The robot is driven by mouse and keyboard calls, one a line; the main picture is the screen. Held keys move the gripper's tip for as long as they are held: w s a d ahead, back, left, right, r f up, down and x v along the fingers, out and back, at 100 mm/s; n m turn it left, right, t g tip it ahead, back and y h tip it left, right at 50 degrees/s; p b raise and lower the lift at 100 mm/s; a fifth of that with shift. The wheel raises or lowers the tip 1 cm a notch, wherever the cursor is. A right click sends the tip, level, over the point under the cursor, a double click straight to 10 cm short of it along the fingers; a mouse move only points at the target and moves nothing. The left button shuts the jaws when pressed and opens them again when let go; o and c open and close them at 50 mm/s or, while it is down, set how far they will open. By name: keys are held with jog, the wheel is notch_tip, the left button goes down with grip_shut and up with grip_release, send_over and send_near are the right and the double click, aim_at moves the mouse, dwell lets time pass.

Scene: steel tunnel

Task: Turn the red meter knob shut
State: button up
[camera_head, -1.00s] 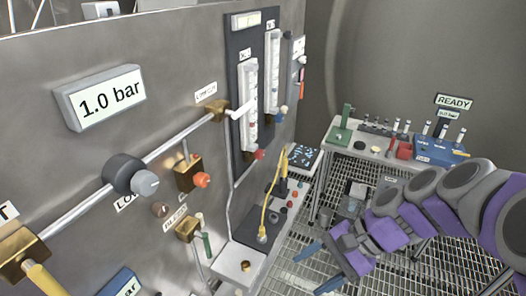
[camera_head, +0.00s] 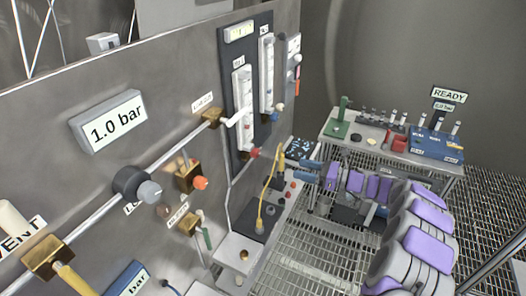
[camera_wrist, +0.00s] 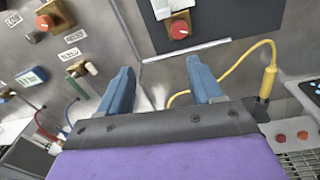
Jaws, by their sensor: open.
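The red meter knob (camera_head: 255,152) sits at the foot of the left flow meter (camera_head: 243,108) on the dark panel. In the wrist view, the red knob (camera_wrist: 179,30) faces me on its brass block, beyond and above my fingers. My gripper (camera_head: 304,170) points left toward the panel, to the right of the knob and apart from it. In the wrist view, its two blue fingers (camera_wrist: 159,66) are spread with nothing between them.
A second flow meter (camera_head: 267,75) stands beside the first. An orange-red valve knob (camera_head: 200,183) is lower left on the wall. A yellow cable (camera_head: 265,195) loops up from a ledge below the meters. A bench (camera_head: 375,148) with instruments stands behind my arm.

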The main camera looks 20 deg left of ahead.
jog(key=w+f+m, duration=0.1)
jog(key=w+f, duration=0.1)
jog(key=t, duration=0.1)
send_near(258, 155)
jog(key=shift+m, duration=0.4)
jog(key=a, duration=0.6)
jog(key=w+a, duration=0.1)
jog(key=a, duration=0.2)
jog(key=shift+a+f+b, duration=0.1)
jog(key=shift+f+b, duration=0.2)
jog(key=shift+b, duration=0.05)
jog(key=shift+d+r, duration=0.25)
jog(key=shift+a+f, duration=0.15)
jog(key=shift+a, duration=0.35)
jog(key=c, duration=0.5)
jog(key=shift+d, duration=0.2)
jog(key=c, duration=0.6)
